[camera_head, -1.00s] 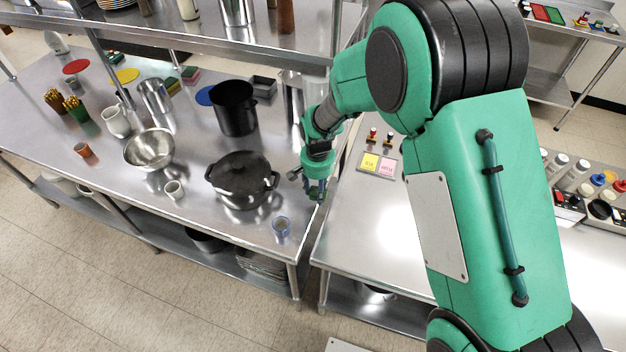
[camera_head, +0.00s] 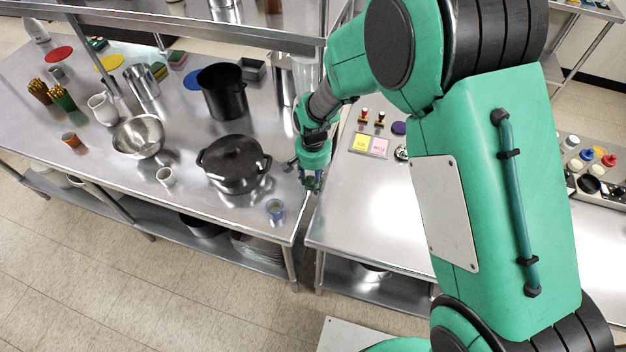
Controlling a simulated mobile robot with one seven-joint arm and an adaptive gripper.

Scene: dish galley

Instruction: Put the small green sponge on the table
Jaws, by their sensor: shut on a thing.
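My gripper (camera_head: 313,187) points down over the right edge of the left steel table (camera_head: 215,210), by the gap between the two tables. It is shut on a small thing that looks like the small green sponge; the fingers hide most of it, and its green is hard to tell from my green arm. The gripper is right of the black lidded pot and above the level of the tabletop. The right steel table (camera_head: 350,215) lies just across the gap.
Yellow and pink cards (camera_head: 369,145) lie on the right table. Its front part is clear.

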